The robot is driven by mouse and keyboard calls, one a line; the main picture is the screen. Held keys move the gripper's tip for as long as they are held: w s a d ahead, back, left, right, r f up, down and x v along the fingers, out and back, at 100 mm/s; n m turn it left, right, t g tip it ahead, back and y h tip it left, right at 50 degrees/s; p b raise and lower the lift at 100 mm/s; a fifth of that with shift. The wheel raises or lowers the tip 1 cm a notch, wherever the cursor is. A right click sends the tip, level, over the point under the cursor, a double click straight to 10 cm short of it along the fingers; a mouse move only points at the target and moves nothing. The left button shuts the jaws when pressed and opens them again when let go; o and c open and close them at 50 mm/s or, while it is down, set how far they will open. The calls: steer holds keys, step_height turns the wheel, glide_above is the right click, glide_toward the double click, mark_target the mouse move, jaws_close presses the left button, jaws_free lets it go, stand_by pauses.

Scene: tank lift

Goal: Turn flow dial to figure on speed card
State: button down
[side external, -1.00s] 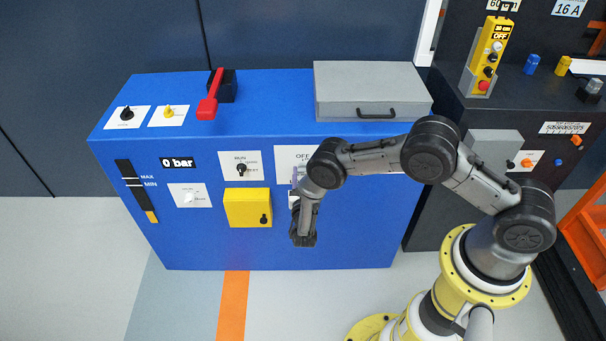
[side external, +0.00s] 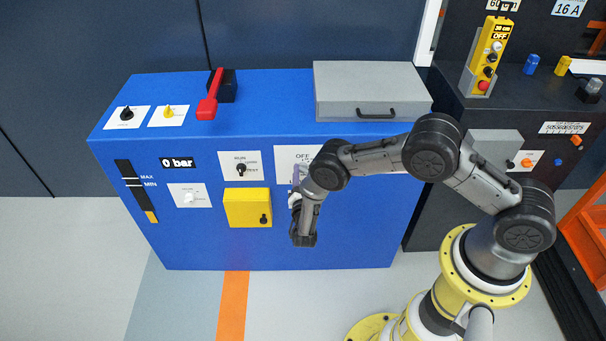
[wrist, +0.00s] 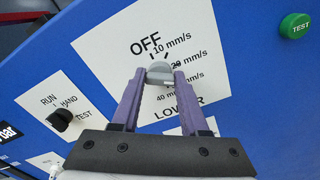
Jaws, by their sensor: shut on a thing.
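The flow dial (wrist: 160,72) is a small grey knob on a white plate (wrist: 110,45) on the blue cabinet's front. The plate reads OFF, 10 mm/s, 20 mm/s, 40 mm/s and LOWER; one figure between is covered by a finger. My gripper (wrist: 160,75) has its two purple fingers shut on the dial, one on each side. I cannot tell exactly which mark the dial points to. In the side external view my gripper (side external: 297,178) is at the plate, and my wrist hides the dial. I cannot make out a speed card.
A black RUN/HAND/TEST knob (wrist: 60,119) sits left of the plate, and a green TEST button (wrist: 295,26) at upper right. A yellow box (side external: 247,208) juts from the cabinet (side external: 350,250) left of my gripper. A grey case (side external: 365,85) lies on top.

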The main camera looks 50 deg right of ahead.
steer(key=shift+m, duration=1.2)
steer(key=shift+c, duration=2.1)
jaws_free()
steer(key=shift+s+a, duration=0.1)
steer(key=v, duration=1.3)
steer(key=shift+s+a, duration=0.2)
steer(key=shift+d, duration=0.1)
